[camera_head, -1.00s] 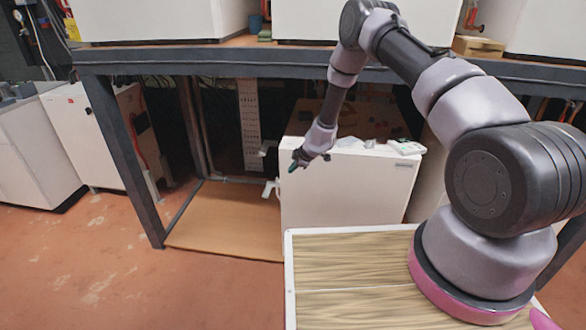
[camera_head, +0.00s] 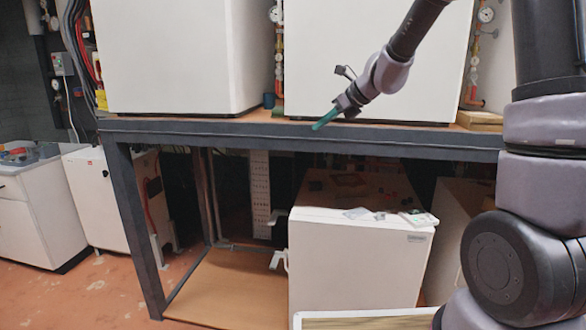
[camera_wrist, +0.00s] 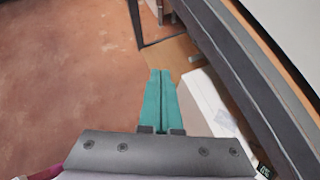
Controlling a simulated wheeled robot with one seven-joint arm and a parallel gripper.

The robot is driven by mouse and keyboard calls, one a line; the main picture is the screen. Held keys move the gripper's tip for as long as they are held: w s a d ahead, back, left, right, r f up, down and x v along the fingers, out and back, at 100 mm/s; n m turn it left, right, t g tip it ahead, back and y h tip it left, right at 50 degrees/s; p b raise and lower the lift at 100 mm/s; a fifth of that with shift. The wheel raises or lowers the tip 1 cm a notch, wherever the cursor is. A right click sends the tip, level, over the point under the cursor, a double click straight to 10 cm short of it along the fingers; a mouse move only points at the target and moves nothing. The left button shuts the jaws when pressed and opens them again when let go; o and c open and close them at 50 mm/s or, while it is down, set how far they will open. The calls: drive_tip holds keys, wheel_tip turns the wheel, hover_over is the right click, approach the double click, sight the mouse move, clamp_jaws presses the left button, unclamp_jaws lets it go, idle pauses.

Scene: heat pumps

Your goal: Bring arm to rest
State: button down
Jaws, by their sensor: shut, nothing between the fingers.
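My gripper (camera_head: 327,119) is at the end of my raised arm, in front of the dark frame edge of the raised platform. Its green fingers are together and hold nothing. The wrist view shows the two green fingers (camera_wrist: 161,100) side by side, pointing out over the floor. Some distance beyond and below them is a white cabinet (camera_wrist: 205,105). In the head view the arm comes down from the top right with the gripper pointing to the lower left.
The dark platform frame (camera_head: 230,132) carries large white units (camera_head: 180,55). Below it stands the white cabinet (camera_head: 350,265) with small items on top. A brown board (camera_head: 225,285) lies on the floor. Open reddish floor (camera_wrist: 65,80) is at left in the wrist view.

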drive_tip(key=s+d+r+n+h, duration=0.2)
drive_tip(key=s+d+r+n, duration=0.1)
drive_tip(key=s+d+n, duration=0.2)
drive_tip(key=s+d+r+n+h, duration=0.2)
drive_tip(key=s+d+n, duration=0.4)
drive_tip(key=s, duration=0.8)
drive_tip(key=s+d+r+n+t+h, duration=0.1)
drive_tip(key=s+d+r+n+h, duration=0.1)
drive_tip(key=s+d+n, duration=0.3)
drive_tip(key=s+r+n, duration=0.1)
drive_tip(key=s+n, duration=0.3)
drive_tip(key=n, duration=0.2)
drive_tip(key=shift+s+d+r, duration=0.25)
drive_tip(key=shift+s+r, duration=0.05)
drive_tip(key=shift+s, duration=0.05)
